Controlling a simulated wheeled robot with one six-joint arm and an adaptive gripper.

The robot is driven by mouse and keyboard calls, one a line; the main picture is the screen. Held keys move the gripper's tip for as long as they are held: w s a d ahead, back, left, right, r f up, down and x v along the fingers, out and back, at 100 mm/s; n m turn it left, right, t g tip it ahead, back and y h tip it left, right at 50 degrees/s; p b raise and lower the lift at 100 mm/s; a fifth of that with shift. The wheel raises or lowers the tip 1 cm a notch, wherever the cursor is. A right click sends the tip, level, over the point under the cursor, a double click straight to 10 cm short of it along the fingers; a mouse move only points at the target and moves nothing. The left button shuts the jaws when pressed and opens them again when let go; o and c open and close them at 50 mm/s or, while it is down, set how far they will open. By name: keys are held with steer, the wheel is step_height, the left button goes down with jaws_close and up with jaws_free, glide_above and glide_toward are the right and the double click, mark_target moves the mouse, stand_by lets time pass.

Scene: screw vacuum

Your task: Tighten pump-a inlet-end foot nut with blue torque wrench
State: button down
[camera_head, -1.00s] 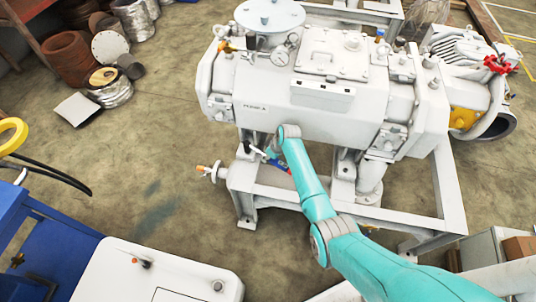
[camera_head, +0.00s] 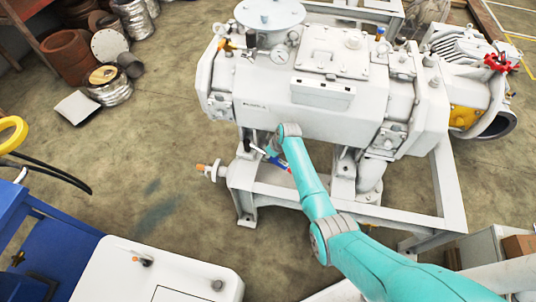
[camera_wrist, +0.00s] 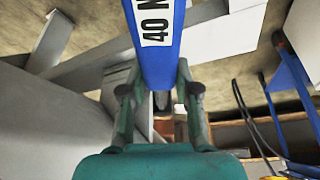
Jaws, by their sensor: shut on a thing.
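Pump-a (camera_head: 262,118) is the big white machine on a white frame in the head view. The blue torque wrench (camera_head: 280,164) shows as a small blue piece with a red part beside my wrist, low at the pump's near left side. In the head view my arm's end hides most of the gripper. The inlet-end foot nut and the wrench's working end cannot be made out.
The white frame (camera_head: 275,192) runs under the pump, close below my wrist. An orange-tipped valve (camera_head: 212,172) sticks out at its left. The floor between is clear.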

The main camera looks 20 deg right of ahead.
steer(key=shift+f, duration=0.7)
stand_by(0.3)
steer(key=shift+a, duration=0.15)
steer(key=shift+s+a+f+m+t+h, duration=0.1)
steer(key=shift+s+a+m+h, duration=0.3)
steer(key=shift+a+m, duration=0.9)
steer(key=shift+s+a+m+t+h, duration=0.15)
steer(key=shift+a+m+h, duration=0.45)
steer(key=shift+a+m, duration=0.7)
steer(key=shift+s+a+f+m+t+h, duration=0.1)
steer(key=shift+s+a+m+h, duration=0.3)
steer(key=shift+a+m, duration=0.9)
steer(key=shift+w+a+m+h, duration=0.4)
steer(key=shift+a+m, duration=0.35)
steer(key=shift+m, duration=0.2)
steer(key=shift+w+a+m+h, duration=0.4)
steer(key=shift+a+m, duration=0.35)
steer(key=shift+m, duration=0.2)
steer(key=shift+s, duration=0.1)
steer(key=shift+d, duration=0.1)
steer(key=shift+s+d+n, duration=0.25)
steer(key=shift+d+n, duration=0.25)
steer(key=shift+n, duration=0.1)
